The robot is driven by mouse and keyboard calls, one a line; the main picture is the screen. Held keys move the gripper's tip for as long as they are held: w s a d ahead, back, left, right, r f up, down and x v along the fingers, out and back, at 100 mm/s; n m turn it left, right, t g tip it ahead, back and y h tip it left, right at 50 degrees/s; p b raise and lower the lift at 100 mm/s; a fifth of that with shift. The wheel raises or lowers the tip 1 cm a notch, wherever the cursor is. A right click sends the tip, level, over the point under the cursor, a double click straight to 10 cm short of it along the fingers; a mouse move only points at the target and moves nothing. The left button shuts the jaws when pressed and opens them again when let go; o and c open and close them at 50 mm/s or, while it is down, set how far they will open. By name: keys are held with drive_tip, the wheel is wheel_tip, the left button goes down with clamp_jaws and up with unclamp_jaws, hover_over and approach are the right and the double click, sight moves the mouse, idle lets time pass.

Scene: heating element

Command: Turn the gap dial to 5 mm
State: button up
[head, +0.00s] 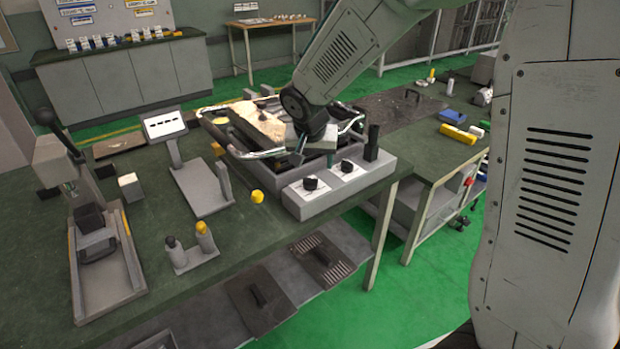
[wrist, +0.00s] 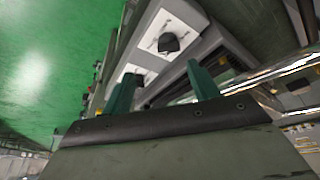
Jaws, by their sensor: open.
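A grey control box (head: 340,190) on the bench front carries two black dials on white plates, a left dial (head: 310,183) and a right dial (head: 346,167). The plate markings are too small to read, so I cannot tell which is the gap dial or its setting. My gripper (head: 298,156) hangs just behind and above the box, touching neither dial in view. In the wrist view my gripper (wrist: 162,80) is open and empty, its two green fingers apart. One dial (wrist: 169,42) shows beyond the fingertips; the other plate (wrist: 135,72) is partly covered by the left finger.
A black upright block (head: 372,143) stands at the box's right end. Behind is a frame with bent metal tubes (head: 258,153). A yellow knob (head: 257,196) lies left of the box, and a small display stand (head: 165,125) stands farther left.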

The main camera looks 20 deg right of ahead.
sight(310, 179)
drive_tip(key=x, duration=0.6)
drive_tip(key=w+a+x, duration=0.1)
drive_tip(key=x, duration=0.2)
drive_tip(key=shift+w+f, duration=0.15)
drive_tip(key=shift+f, duration=0.1)
drive_tip(key=c, duration=1)
